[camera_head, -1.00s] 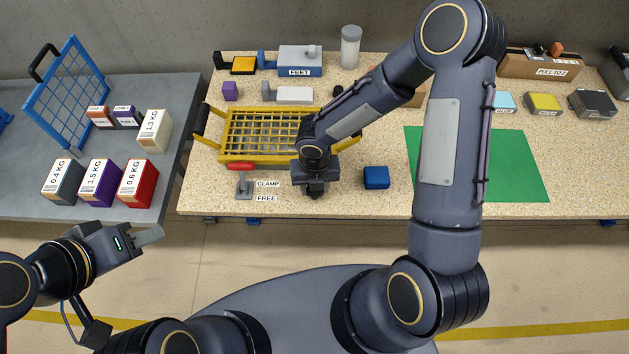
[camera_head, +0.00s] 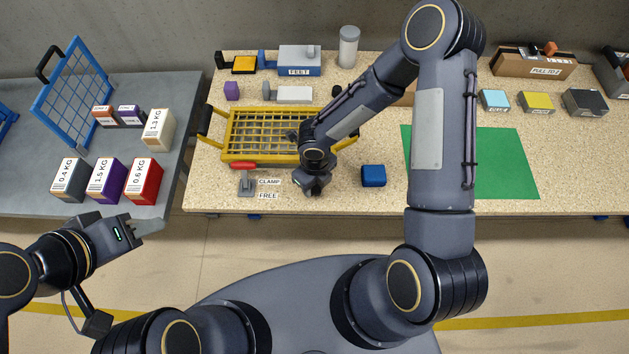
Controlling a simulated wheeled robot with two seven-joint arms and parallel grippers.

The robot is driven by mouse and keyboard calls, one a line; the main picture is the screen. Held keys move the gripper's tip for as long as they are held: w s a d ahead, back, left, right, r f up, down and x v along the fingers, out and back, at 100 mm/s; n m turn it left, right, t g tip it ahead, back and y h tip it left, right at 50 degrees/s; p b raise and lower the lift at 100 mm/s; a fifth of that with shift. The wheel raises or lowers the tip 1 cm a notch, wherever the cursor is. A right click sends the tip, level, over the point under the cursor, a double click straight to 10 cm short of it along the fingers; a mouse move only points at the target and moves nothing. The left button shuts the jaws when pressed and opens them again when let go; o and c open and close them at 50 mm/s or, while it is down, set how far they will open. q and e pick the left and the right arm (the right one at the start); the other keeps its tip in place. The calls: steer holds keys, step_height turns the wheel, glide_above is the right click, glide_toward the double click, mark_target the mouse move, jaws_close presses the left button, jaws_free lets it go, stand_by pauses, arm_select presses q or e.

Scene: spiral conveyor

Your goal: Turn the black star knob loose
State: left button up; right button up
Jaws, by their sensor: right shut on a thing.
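My right gripper (camera_head: 311,195) points down at the front of the beige table, just in front of the yellow wire basket (camera_head: 231,128). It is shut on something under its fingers. The black star knob is hidden from view by the gripper and wrist; the thing in the grip appears to be this knob.
A red-handled clamp (camera_head: 244,167) with CLAMP and FREE labels stands left of the right gripper. A blue block (camera_head: 373,176) is to its right. A green mat (camera_head: 500,160) lies further right. Labelled weight boxes (camera_head: 143,180) stand on the grey table.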

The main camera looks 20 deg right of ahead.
stand_by(0.4)
steer(key=o, duration=1)
steer(key=shift+c, duration=0.2)
step_height(320, 180, up, 8)
steer(key=shift+f+p, duration=0.1)
steer(key=shift+p, duration=0.25)
